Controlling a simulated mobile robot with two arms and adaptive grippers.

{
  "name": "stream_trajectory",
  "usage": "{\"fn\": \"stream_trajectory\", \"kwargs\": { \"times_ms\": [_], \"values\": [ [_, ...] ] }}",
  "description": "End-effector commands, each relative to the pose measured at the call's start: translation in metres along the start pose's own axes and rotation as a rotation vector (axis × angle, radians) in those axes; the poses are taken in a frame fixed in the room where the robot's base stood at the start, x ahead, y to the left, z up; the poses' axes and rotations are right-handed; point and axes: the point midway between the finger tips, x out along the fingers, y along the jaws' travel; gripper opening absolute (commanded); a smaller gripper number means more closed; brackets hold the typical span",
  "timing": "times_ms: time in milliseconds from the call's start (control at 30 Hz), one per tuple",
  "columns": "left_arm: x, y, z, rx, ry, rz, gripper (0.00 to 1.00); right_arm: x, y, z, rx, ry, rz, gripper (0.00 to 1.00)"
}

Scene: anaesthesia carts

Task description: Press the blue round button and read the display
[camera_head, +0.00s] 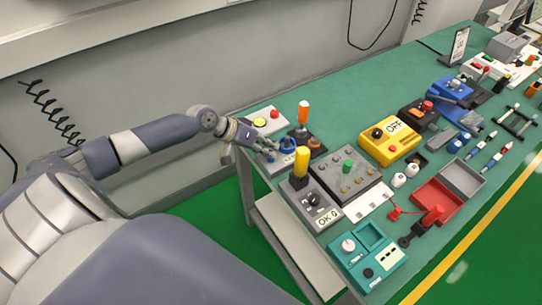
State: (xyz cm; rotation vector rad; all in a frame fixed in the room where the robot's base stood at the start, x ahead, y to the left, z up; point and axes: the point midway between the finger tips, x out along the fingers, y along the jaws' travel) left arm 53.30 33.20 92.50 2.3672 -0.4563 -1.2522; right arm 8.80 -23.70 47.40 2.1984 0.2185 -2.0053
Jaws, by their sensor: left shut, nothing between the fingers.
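My left gripper (276,152) reaches in from the left over the near left end of the green table. It is shut and empty. A blue round part (288,145), which looks like the blue button, sits right beside its fingertips. I cannot tell whether they touch. The light box (283,167) under it is partly hidden by my gripper and by a yellow-topped post. A small sign reading "OK 0" (327,218) stands at the front of a grey box (308,200). I cannot make out a display on the blue part's box. My right gripper is not in view.
A tall yellow cylinder (301,161) and an orange-topped lever (304,111) stand close to my left gripper. A box with yellow and red buttons (262,120) is behind it. A yellow "OFF" box (391,139) and a red tray (436,200) are further right.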

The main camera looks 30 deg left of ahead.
Motion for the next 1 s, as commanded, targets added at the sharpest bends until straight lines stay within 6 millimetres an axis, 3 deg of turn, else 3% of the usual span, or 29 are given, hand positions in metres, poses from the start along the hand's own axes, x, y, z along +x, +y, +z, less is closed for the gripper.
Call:
{"fn": "stream_trajectory", "kwargs": {
  "times_ms": [100, 567, 1000],
  "values": [
    [-0.007, 0.005, -0.005, 0.0, 0.001, 0.0, 0.0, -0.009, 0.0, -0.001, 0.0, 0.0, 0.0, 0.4],
    [-0.01, 0.007, -0.008, 0.0, 0.002, 0.001, 0.0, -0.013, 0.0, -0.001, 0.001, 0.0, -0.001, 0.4],
    [-0.04, 0.03, -0.03, 0.0, 0.002, 0.001, 0.0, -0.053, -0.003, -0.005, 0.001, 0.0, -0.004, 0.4]
  ]
}}
